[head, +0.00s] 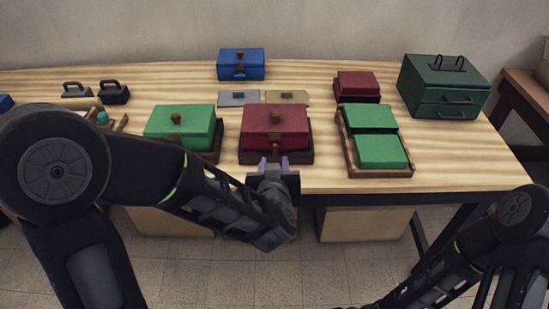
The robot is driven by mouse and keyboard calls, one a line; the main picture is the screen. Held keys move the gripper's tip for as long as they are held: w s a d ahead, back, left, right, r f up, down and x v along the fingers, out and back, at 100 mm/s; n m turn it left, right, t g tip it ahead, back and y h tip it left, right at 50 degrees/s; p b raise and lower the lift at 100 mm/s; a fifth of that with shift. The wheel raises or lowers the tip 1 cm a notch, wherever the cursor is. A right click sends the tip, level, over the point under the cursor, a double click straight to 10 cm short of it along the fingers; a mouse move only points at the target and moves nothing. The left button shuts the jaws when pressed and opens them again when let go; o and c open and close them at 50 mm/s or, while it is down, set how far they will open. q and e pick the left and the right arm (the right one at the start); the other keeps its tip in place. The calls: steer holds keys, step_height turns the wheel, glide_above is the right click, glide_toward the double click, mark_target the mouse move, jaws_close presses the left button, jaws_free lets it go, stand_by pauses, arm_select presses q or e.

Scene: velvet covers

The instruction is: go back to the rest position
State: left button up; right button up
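My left gripper (273,162) is at the table's front edge, just in front of the dark red box (258,122) in a brown tray. Its two purple fingertips stand apart, with nothing seen between them. They overlap the tray's front in the picture; I cannot tell whether they touch it.
A green box (160,120) stands left of the red one. A wooden tray (351,160) with two green blocks is to the right. A dark green chest (415,85), a blue box (228,58) and a smaller red box (355,80) stand farther back. The table's front right (460,165) is clear.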

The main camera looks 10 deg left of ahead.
stand_by(0.5)
arm_select(q)
steer(key=s+d+f+m+g+h, duration=0.25)
steer(key=d+f+h, duration=0.35)
steer(key=d+f, duration=0.35)
steer(key=s+a+f+n+g+h, duration=0.1)
steer(key=s+f+g, duration=0.9)
steer(key=s+f, duration=1.1)
step_height(320, 180, down, 3)
steer(key=shift+s+a+r+p, duration=0.2)
steer(key=shift+s+a+p, duration=0.2)
steer(key=shift+a, duration=0.45)
